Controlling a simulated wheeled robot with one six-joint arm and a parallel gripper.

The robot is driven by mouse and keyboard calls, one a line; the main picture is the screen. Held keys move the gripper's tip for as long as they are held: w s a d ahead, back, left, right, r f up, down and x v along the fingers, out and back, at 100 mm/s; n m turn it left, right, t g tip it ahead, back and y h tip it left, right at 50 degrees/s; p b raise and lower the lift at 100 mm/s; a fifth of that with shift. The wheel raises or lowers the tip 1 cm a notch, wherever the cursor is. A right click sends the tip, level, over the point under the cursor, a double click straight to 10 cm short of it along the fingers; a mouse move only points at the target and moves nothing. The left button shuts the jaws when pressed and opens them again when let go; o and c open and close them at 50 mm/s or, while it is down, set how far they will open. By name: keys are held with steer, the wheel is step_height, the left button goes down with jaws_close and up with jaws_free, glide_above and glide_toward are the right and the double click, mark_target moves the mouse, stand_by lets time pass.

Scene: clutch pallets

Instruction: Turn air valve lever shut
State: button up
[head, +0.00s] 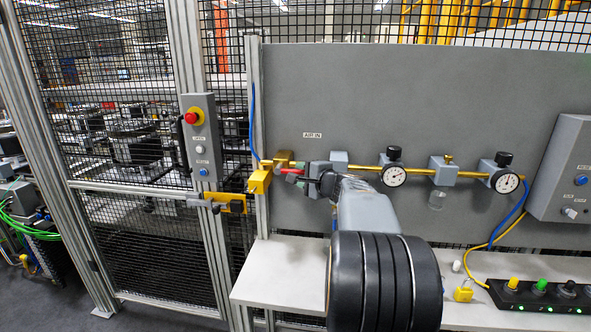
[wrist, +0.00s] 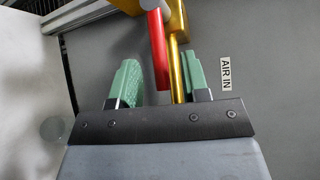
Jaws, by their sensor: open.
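The air valve's red lever (head: 291,171) shows at the left end of the brass pipe, by the brass valve body (head: 283,157), below the AIR IN label. In the wrist view the red lever (wrist: 158,50) runs roughly alongside the brass pipe (wrist: 180,62). My gripper (head: 312,178) is at the lever from the right, and it hides part of the lever and pipe in the head view. In the wrist view its green-padded fingers (wrist: 163,80) are apart, with the lever and pipe showing between them. A gap shows on each side; contact is not visible.
The grey panel (head: 390,90) stands close behind the pipe. A yellow gate latch (head: 260,182) is just left. A white shelf (head: 280,275) holds a yellow padlock (head: 463,294).

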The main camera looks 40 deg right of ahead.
mark_target(298, 173)
steer(key=shift+w+a+f+p, duration=0.1)
steer(key=shift+w+f+p, duration=0.05)
steer(key=shift+w, duration=0.7)
steer(key=shift+w+f+p, duration=0.1)
steer(key=shift+w+p, duration=0.05)
steer(key=shift+w, duration=0.65)
jaws_close()
